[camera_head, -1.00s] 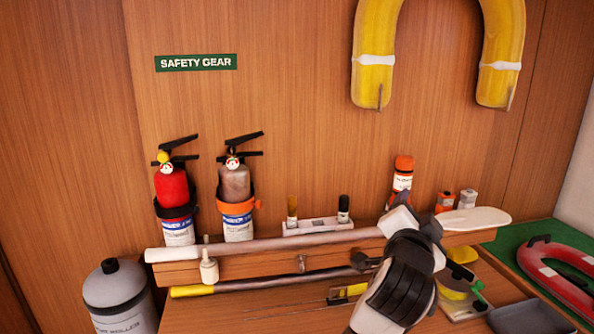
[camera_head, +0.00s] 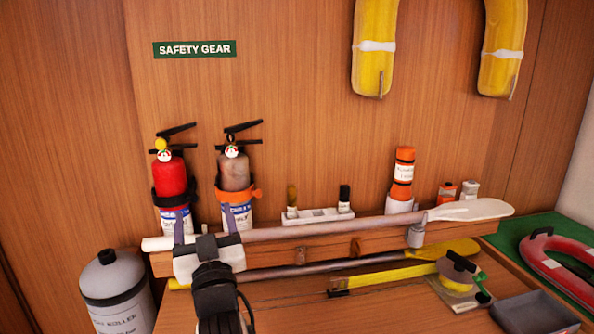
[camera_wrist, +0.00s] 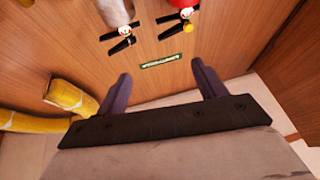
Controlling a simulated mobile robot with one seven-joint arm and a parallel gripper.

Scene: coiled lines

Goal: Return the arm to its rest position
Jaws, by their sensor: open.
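My gripper (camera_head: 205,222) is at the lower left of the head view, in front of the left end of the oar shaft and below the two fire extinguishers. Its two fingers point up and stand apart with nothing between them. In the wrist view my gripper (camera_wrist: 160,70) is also open and empty, with wood wall and the green sign between and beyond the fingers. My arm below it runs out of the bottom of the head view. The gripper hides part of the shelf edge and oar shaft.
The red extinguisher (camera_head: 171,178) and grey extinguisher (camera_head: 235,176) stand behind the gripper. The oar (camera_head: 320,228) lies along the shelf front. A grey cylinder (camera_head: 113,290) stands left. A grey tray (camera_head: 535,312) sits at right. The wall around the sign (camera_head: 194,49) is clear.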

